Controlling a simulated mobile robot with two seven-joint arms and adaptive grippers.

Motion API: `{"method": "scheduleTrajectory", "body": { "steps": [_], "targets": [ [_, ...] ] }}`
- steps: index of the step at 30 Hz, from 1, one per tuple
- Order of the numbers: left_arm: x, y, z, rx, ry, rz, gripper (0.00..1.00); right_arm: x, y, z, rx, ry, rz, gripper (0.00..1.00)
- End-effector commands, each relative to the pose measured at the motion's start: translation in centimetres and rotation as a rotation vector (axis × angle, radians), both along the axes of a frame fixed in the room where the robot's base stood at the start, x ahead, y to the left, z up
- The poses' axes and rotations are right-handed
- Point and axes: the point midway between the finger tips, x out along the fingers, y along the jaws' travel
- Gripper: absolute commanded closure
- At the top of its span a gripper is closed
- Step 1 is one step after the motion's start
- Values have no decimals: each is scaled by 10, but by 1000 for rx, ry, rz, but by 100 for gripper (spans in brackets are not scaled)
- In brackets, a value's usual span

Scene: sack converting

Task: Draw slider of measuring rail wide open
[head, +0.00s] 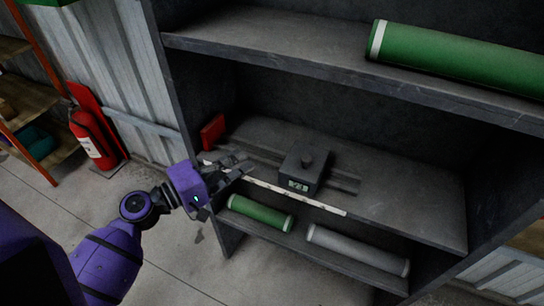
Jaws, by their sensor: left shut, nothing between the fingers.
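The measuring rail (345,183) lies along the middle shelf, with a pale scale strip (290,193) along the front. A red block (213,131) stands at the left end. My left gripper (246,168) is shut and empty, at the rail's left part, left of the slider with a gap between them. Its fingers hide part of the rail; whether they touch it I cannot tell. My right gripper is not in view.
The shelf unit's upper board (300,62) overhangs the rail and bears a large green roll (450,58). A smaller green roll (260,213) and a grey roll (357,249) lie on the lower shelf. A fire extinguisher (92,137) stands at the left wall.

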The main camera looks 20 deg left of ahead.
Motion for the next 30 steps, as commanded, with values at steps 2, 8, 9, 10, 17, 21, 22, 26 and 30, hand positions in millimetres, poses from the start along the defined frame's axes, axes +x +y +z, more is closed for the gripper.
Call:
{"method": "scheduleTrajectory", "body": {
  "steps": [2,8,9,10,17,21,22,26,30],
  "targets": [
    [7,-4,5,-9,-5,-2,100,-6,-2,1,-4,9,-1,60],
    [38,-22,8,-8,-8,-4,100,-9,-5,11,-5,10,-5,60],
    [46,-27,9,-7,-9,-3,100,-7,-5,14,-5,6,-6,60],
    [52,-30,8,-7,-8,-2,100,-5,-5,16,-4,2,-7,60],
    [85,-57,6,-8,-3,-2,100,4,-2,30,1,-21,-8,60],
    [77,-76,6,-7,-4,-1,100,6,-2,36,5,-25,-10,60],
    [76,-79,6,-6,-4,-1,100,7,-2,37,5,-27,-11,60],
    [74,-86,4,-5,-4,0,100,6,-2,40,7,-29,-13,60],
    [72,-89,2,-5,-3,-1,100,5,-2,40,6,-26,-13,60]
  ]
}}
